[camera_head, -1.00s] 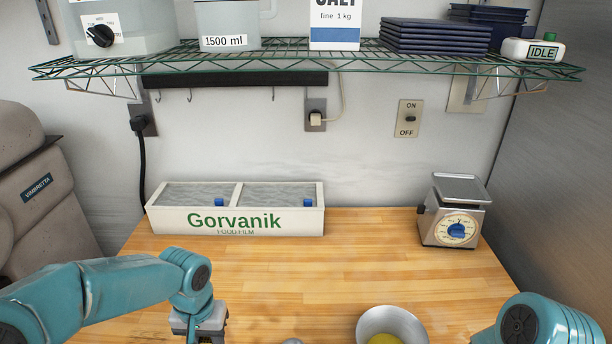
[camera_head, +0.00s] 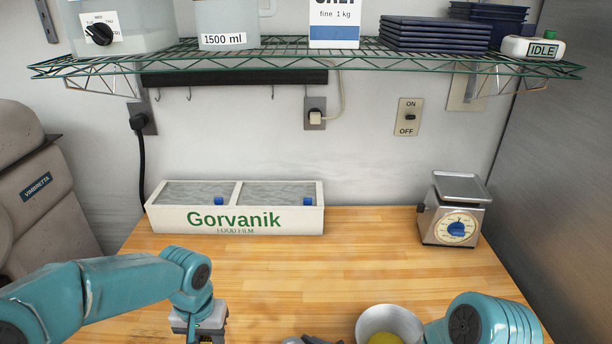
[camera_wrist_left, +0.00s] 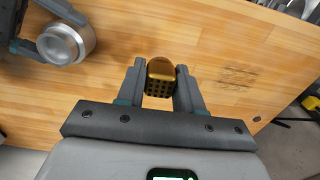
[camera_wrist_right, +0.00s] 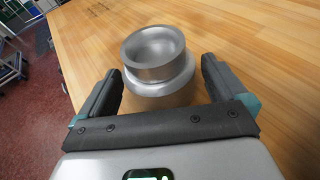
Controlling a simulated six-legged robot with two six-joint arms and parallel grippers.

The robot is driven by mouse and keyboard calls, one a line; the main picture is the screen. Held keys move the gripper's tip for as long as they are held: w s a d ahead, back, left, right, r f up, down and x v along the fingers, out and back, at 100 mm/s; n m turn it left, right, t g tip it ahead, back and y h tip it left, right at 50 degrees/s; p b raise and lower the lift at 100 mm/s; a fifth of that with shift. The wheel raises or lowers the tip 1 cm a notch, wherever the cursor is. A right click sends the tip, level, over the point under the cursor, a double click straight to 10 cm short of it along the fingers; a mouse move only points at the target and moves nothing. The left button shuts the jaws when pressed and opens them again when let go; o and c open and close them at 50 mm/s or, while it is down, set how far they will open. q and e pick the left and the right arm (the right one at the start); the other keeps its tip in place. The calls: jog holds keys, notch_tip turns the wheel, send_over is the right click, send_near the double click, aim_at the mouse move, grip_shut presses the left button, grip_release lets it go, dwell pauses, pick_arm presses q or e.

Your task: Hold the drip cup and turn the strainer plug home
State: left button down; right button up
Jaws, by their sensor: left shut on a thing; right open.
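The strainer plug (camera_wrist_left: 160,80), a gold piece with a perforated face, is in the left wrist view. My left gripper (camera_wrist_left: 161,70) is shut on it. The drip cup (camera_wrist_right: 155,52), a silver round cup with a wide rim, stands upright on the table in the right wrist view. It also shows at upper left in the left wrist view (camera_wrist_left: 66,43). My right gripper (camera_wrist_right: 161,70) is open, with its fingers on either side of the cup and visible gaps. In the head view the left gripper's fingertips are cut off by the bottom edge.
A pale bowl (camera_head: 365,322) with yellow contents stands beside my right arm. A white film box (camera_head: 235,219) and a kitchen scale (camera_head: 455,222) stand at the back of the wooden table (camera_head: 350,260). A wire shelf (camera_head: 300,66) hangs above. The table's middle is clear.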

pick_arm(q)
jog(key=shift+s+d, duration=0.1)
pick_arm(e)
jog(key=shift+x, duration=0.85)
jog(key=shift+w+a+f, duration=0.15)
jog(key=shift+w+a, duration=0.1)
jog(key=shift+a, duration=0.1)
jog(key=c, duration=1)
